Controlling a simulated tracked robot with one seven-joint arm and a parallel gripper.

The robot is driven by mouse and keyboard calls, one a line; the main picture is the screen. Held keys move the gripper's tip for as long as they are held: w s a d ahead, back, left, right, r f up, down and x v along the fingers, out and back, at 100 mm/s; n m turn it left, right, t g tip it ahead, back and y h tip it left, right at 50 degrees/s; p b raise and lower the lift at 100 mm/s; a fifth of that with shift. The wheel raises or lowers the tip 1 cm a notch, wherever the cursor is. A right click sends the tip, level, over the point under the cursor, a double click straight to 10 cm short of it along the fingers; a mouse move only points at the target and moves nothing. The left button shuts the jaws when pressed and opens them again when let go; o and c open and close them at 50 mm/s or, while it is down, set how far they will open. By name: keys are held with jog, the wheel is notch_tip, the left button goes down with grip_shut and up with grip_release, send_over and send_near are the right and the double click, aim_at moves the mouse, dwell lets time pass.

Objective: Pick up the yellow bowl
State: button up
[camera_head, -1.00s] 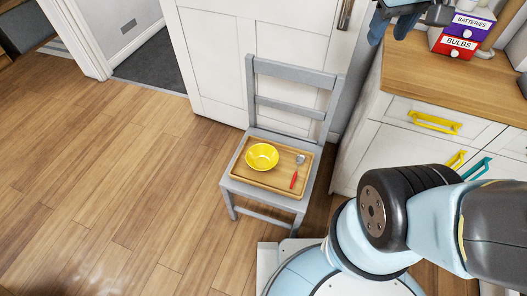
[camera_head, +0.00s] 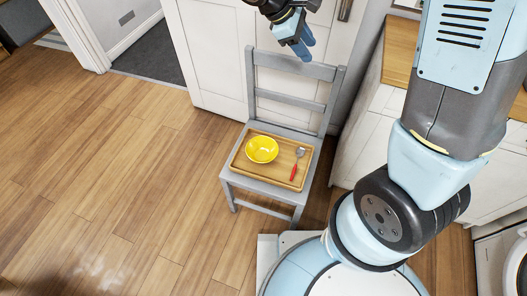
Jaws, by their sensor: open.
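The yellow bowl (camera_head: 262,149) sits upright on the left part of a wooden tray (camera_head: 281,177). The tray rests on the seat of a grey chair (camera_head: 262,187). My gripper (camera_head: 303,50) is at the top of the view, in front of the chair's backrest in the picture and well apart from the bowl. Its blue fingers point down and to the right. It is open and nothing shows between the fingers.
A red-handled spoon (camera_head: 295,165) lies on the tray, right of the bowl. The chair's backrest (camera_head: 290,95) rises behind the tray. A white cabinet with a wooden counter (camera_head: 396,62) stands at right, partly behind my arm. The wooden floor (camera_head: 110,180) at left is clear.

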jog(key=w+a+f+n+t+h, duration=0.25)
jog(key=a+f+n, duration=0.35)
jog(key=a+f, duration=0.4)
jog(key=n+t, duration=0.2)
jog(key=n, duration=0.3)
send_over(247, 148)
jog(key=d, duration=0.2)
notch_tip(247, 148, down, 11)
jog(key=s+a+f+n+t+y, duration=0.1)
jog(key=s+a+f+n+t, duration=0.2)
jog(key=f, duration=0.5)
jog(key=s+a+f+n+t, duration=0.1)
jog(key=s+a+f+n, duration=0.1)
jog(key=s+f+n, duration=0.45)
jog(key=s+a+f+n+t+y, duration=0.1)
jog(key=a+f+n+t, duration=0.15)
jog(key=f, duration=0.75)
jog(key=x, duration=0.7)
jog(key=shift+w+a+f, duration=0.1)
jog(key=shift+w, duration=0.45)
jog(key=shift+x, duration=2.7)
jog(key=shift+w+a, duration=0.15)
jog(key=shift+a, duration=0.05)
jog(key=shift+c, duration=0.3)
grip_shut()
